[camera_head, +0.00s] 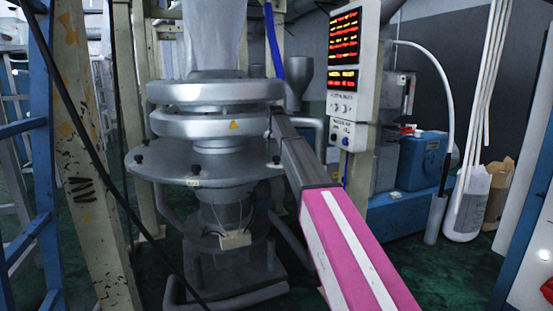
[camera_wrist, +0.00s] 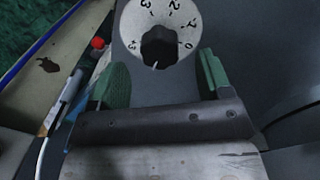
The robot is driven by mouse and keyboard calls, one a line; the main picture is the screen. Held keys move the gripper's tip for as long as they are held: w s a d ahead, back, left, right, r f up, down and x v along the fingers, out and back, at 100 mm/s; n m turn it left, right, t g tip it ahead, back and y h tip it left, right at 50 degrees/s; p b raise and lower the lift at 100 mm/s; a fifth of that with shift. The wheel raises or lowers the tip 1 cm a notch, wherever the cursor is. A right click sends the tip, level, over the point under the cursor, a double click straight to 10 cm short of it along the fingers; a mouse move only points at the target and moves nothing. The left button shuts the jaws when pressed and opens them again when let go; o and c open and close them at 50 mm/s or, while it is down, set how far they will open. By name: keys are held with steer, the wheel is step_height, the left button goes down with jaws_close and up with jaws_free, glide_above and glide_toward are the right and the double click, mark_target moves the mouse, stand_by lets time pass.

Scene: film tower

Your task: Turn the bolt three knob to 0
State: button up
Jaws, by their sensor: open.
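In the wrist view a black knob (camera_wrist: 159,47) sits on a round white dial (camera_wrist: 187,15) with black numerals. The 0 is at the dial's lower right, with other numerals around the top and left. A small white mark on the knob points down, away from the 0. My gripper (camera_wrist: 161,76) is open, with one green finger to the left of the knob and one to the right. Both fingers are apart from the knob, with nothing between them touching. In the head view I cannot make out my gripper or tell which knob this is.
In the head view the metal tower (camera_head: 215,100) has a wide flange (camera_head: 165,172) with several black knobs. A pink and white beam (camera_head: 345,245) crosses the front right. A control panel (camera_head: 345,75) with lit red and yellow displays stands behind. A blue ladder (camera_head: 40,150) is at left.

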mark_target(276, 156)
steer(key=shift+f, duration=2)
steer(key=shift+c, duration=0.3)
steer(key=c, duration=0.9)
steer(key=shift+o, duration=0.2)
